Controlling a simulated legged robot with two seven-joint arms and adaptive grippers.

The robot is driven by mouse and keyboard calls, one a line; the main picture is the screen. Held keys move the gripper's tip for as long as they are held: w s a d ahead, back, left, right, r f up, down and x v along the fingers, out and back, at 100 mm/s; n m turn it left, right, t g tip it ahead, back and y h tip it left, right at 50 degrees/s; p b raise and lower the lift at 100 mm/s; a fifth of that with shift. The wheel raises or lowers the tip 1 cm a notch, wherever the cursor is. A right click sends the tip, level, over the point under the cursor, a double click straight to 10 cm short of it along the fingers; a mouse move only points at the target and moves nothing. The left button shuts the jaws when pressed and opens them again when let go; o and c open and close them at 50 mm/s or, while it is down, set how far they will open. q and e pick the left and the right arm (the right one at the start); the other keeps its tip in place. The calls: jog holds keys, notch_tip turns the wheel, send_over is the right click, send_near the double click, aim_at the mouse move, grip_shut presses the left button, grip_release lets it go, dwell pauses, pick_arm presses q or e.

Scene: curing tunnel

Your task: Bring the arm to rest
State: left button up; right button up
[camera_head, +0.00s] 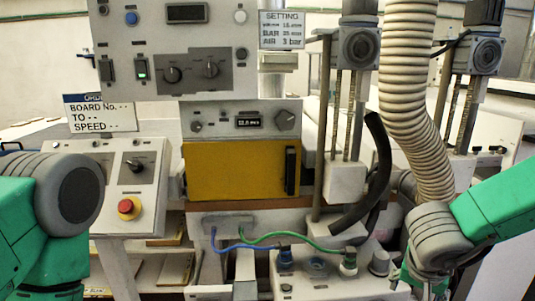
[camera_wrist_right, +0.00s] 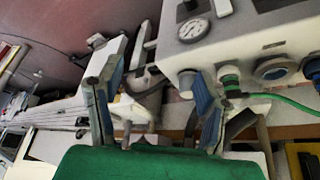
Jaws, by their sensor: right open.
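My right arm (camera_head: 495,208) comes in from the right in the head view, with green links and a grey joint. Its gripper hangs at the bottom edge there, partly cut off. In the right wrist view my right gripper (camera_wrist_right: 158,82) has its two blue-padded fingers spread apart, with nothing held between them. A white box with a gauge (camera_wrist_right: 194,30) and hose fittings is just beyond the fingers. My left arm (camera_head: 72,195) shows at the left edge of the head view as a grey joint and green links. Its gripper is out of view.
A control cabinet with a yellow panel (camera_head: 235,171) stands in front. A red emergency button (camera_head: 128,208) is on the left console. Blue and green hoses (camera_head: 300,240) run to a low white unit (camera_head: 325,287). A ribbed duct (camera_head: 408,90) hangs close to my right arm.

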jog(key=s+a+f+n, duration=0.1)
jog(key=s+f+n, duration=0.1)
jog(key=s+f, duration=0.5)
jog(key=s+f+n, duration=0.2)
jog(key=f+n, duration=0.1)
jog(key=f, duration=0.7)
pick_arm(q)
jog(key=shift+w+f+b, duration=0.35)
jog(key=shift+f+b, duration=0.3)
jog(key=shift+f, duration=0.15)
pick_arm(e)
jog(key=s+f+n+g+y, duration=0.1)
jog(key=s+f, duration=0.2)
jog(key=s, duration=0.5)
jog(key=s+f+n+g+y, duration=0.2)
jog(key=s+f, duration=0.1)
jog(key=s, duration=0.5)
jog(key=shift+s+f, duration=0.2)
jog(key=shift+f, duration=0.15)
jog(key=shift+w+a, duration=0.1)
jog(key=shift+w, duration=0.05)
pick_arm(q)
jog(key=shift+o, duration=0.4)
